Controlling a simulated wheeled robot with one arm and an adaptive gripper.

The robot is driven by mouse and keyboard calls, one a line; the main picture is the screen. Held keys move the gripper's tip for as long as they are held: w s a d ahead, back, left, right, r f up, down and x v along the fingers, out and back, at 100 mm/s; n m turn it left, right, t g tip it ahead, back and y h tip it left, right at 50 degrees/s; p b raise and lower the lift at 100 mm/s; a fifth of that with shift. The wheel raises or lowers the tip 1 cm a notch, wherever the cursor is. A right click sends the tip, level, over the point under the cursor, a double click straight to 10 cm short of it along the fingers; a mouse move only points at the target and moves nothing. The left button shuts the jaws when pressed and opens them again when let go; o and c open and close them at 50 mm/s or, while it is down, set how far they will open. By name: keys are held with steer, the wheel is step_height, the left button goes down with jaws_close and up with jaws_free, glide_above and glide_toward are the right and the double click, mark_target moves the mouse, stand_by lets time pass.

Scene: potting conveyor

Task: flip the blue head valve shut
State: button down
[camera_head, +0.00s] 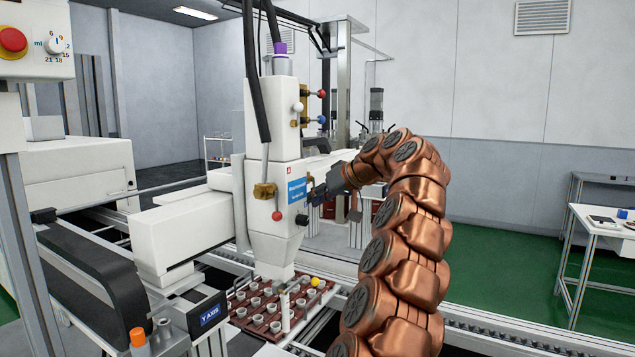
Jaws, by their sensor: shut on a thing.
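The white dispensing head (275,205) stands in the middle of the view, its nozzle over a tray of small cups. My gripper (317,194) reaches in from the right and is shut at the head's right side, beside the blue label. A small brass fitting (309,181) shows there. The blue head valve's handle is mostly hidden by the jaws, so its exact angle cannot be told. A second brass valve (264,190) with a red ball handle (277,216) hanging down sits on the head's front face.
The red tray (240,322) of cups lies below the nozzle. A white table (597,222) stands at the right.

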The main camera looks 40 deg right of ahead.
steer(key=shift+s+a+r+m+y+p, duration=0.1)
steer(key=shift+a+m+y+p, duration=0.35)
steer(key=shift+p, duration=0.5)
steer(key=shift+d, duration=0.1)
steer(key=c, duration=1)
jaws_free()
steer(key=shift+f+b, duration=0.25)
steer(key=shift+b, duration=0.1)
